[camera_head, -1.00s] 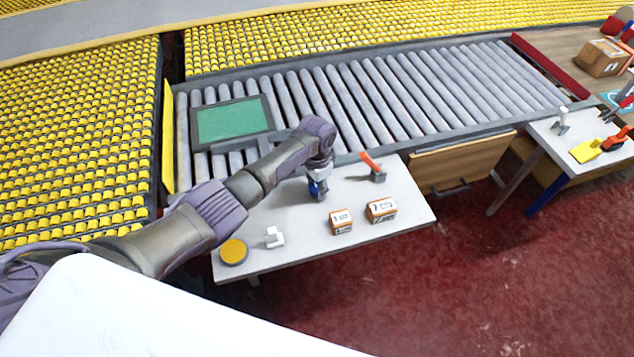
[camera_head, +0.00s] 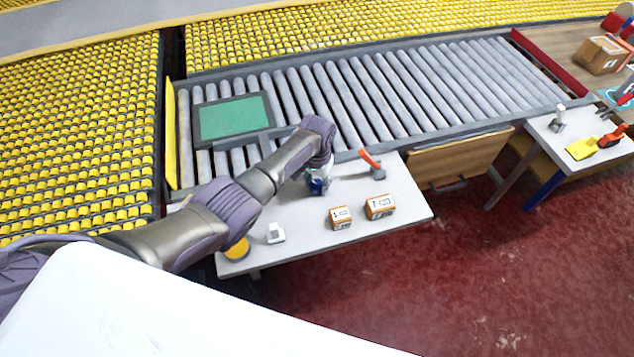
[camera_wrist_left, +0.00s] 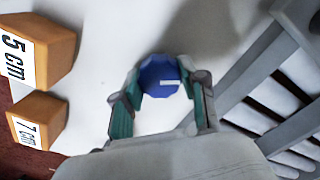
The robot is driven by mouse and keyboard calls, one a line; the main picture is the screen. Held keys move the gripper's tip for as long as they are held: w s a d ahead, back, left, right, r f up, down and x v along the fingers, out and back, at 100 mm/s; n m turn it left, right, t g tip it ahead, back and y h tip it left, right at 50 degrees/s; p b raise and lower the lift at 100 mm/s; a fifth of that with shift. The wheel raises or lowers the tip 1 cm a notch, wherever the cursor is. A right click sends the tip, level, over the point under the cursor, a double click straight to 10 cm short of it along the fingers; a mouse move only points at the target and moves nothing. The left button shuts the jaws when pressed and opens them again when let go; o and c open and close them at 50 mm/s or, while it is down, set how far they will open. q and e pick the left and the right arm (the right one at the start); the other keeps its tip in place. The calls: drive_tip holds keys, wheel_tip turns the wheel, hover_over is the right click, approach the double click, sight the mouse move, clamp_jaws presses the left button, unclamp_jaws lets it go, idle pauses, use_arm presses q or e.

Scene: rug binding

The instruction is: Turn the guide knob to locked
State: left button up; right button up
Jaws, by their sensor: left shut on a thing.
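I cannot read any locked marking. My right gripper is not in view.
Two orange blocks, 5 cm (camera_head: 340,217) and 7 cm (camera_head: 380,206), stand right of the knob. An orange-handled lever (camera_head: 372,164) is behind them. A white piece (camera_head: 276,233) and a yellow disc (camera_head: 238,249) are at front left. The roller conveyor (camera_head: 400,95) runs behind the table.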

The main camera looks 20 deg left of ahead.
sight(317, 184)
use_arm(q)
drive_tip(key=o, duration=1.1)
drive_tip(key=shift+o, duration=0.2)
wheel_tip(317, 184, up, 12)
idle(0.3)
